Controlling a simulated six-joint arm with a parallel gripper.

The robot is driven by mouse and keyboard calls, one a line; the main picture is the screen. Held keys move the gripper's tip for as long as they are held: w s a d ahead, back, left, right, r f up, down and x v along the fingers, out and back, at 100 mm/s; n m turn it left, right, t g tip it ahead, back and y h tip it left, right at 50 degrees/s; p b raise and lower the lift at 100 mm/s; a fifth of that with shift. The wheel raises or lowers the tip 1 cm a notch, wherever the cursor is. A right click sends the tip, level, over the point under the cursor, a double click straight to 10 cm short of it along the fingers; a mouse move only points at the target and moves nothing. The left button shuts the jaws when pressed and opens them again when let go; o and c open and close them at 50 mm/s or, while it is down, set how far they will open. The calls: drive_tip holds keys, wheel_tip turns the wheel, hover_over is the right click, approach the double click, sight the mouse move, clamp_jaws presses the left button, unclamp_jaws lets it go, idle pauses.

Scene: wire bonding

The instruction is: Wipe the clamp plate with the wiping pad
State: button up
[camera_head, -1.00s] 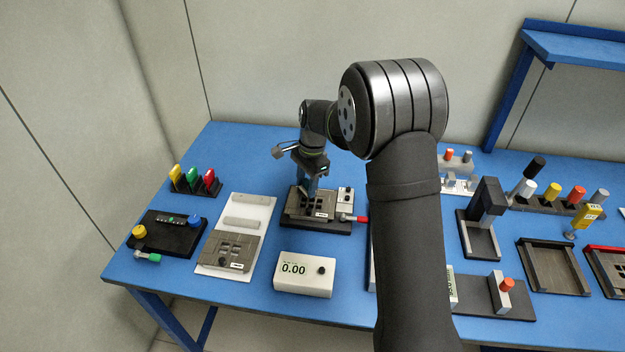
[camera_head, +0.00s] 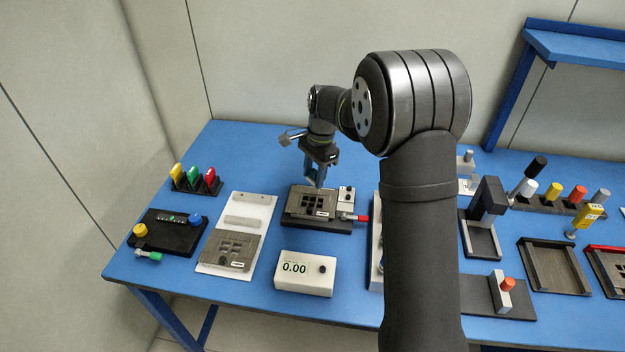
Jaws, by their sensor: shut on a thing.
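A grey-brown clamp plate with several square windows (camera_head: 297,208) lies flat on a dark fixture at the middle left of the bench. A similar windowed plate (camera_head: 215,252) lies on a white board to its left. My gripper (camera_head: 315,180) points down over the back part of the clamp plate on the fixture. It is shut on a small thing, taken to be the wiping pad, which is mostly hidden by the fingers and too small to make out. I cannot tell whether it touches the plate.
A red-tipped lever (camera_head: 359,218) sticks out at the fixture's right. A white display box reading 0.00 (camera_head: 304,274) stands in front. Yellow, green and red handled tools (camera_head: 193,180) stand in a rack at the back left. My arm hides part of the bench.

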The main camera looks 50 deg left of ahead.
drive_tip(key=shift+r, duration=2.25)
drive_tip(key=w+d, duration=0.3)
drive_tip(key=w, duration=0.5)
drive_tip(key=w+d, duration=0.3)
drive_tip(key=w, duration=0.4)
drive_tip(key=w+d+r+m, duration=0.1)
drive_tip(key=w+d+r, duration=0.2)
drive_tip(key=w+d, duration=2.7)
drive_tip(key=d+f, duration=0.2)
drive_tip(key=d, duration=1)
drive_tip(key=shift+n, duration=0.5)
drive_tip(key=s+d+f, duration=0.2)
drive_tip(key=s+f, duration=0.1)
drive_tip(key=s, duration=0.2)
drive_tip(key=s+d+f, duration=0.3)
drive_tip(key=s, duration=0.2)
drive_tip(key=s+d+f, duration=0.2)
drive_tip(key=s+f, duration=0.1)
drive_tip(key=s, duration=0.3)
drive_tip(key=shift+s+d+f, duration=0.1)
drive_tip(key=shift+d+f, duration=0.1)
drive_tip(key=shift+d, duration=0.15)
